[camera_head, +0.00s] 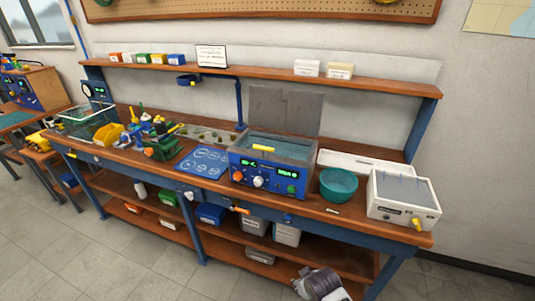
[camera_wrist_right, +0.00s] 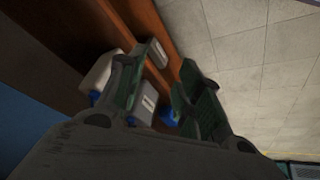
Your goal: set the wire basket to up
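A blue bath unit (camera_head: 265,182) with knobs and green displays stands right of centre on the bench in the head view. Its grey lid (camera_head: 284,108) is raised behind it. A yellow handle (camera_head: 263,148) shows over its open top. I cannot make out the wire basket itself or its height in the bath. My right gripper (camera_head: 305,277) is low in front of the bench, well apart from the bath. In the right wrist view, its fingers (camera_wrist_right: 170,72) are apart with nothing between them. My left gripper is not in view.
A teal bowl (camera_head: 338,186) and a white box unit with a yellow tap (camera_head: 403,199) stand right of the bath. A blue mat (camera_head: 202,161) lies left of it. A green-rimmed clear tank (camera_head: 86,121) is far left.

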